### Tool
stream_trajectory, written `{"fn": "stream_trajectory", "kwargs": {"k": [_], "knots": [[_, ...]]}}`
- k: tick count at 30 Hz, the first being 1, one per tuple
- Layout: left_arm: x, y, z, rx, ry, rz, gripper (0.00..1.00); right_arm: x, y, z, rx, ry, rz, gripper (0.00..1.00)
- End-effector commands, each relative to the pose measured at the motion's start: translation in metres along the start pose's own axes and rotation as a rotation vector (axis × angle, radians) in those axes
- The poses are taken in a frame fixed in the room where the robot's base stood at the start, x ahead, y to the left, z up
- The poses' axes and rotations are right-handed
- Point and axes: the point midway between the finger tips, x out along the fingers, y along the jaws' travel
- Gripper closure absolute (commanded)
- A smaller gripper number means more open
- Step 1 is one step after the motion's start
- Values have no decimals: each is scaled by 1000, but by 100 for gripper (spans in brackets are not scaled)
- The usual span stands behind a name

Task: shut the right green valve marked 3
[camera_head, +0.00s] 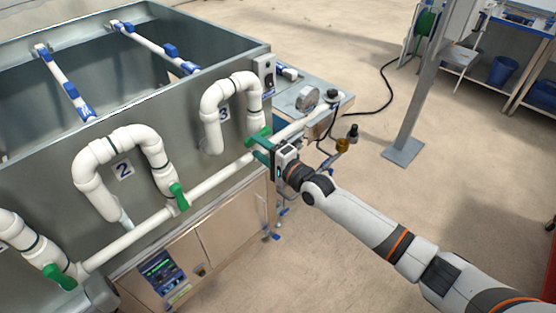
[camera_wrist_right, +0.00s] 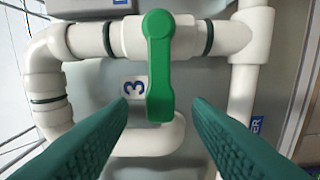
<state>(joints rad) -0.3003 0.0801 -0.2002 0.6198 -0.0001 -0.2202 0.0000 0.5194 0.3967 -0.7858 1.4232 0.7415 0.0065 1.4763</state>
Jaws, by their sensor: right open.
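The green valve handle by the 3 label shows in the head view (camera_head: 258,136), on the white pipe at the tank's right end. In the right wrist view the green handle (camera_wrist_right: 158,70) points down the picture, across the white pipe section that carries it. The label 3 (camera_wrist_right: 135,88) is just left of it. My right gripper (camera_head: 262,151) is at this valve. In the wrist view its green fingers (camera_wrist_right: 160,110) are open, one on each side of the handle's lower end, with gaps visible. My left gripper is out of view.
Other green valve handles are at label 2 (camera_head: 179,197) and at lower left (camera_head: 60,278). A long white pipe (camera_head: 215,180) runs along the metal tank (camera_head: 190,100). A side shelf (camera_head: 320,95) with fittings stands beyond my gripper. Open floor lies to the right.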

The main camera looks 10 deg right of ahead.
Motion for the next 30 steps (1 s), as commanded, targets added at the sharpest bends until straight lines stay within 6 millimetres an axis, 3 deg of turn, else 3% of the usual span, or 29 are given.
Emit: {"fn": "stream_trajectory", "kwargs": {"k": [9, 15, 30], "knots": [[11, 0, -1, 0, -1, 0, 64, -68, -3, 0, -1, 0, -2, 55], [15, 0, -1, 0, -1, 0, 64, -94, -2, 0, 0, 0, -2, 55], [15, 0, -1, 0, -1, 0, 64, -101, 0, 0, 0, 0, -1, 55]]}}
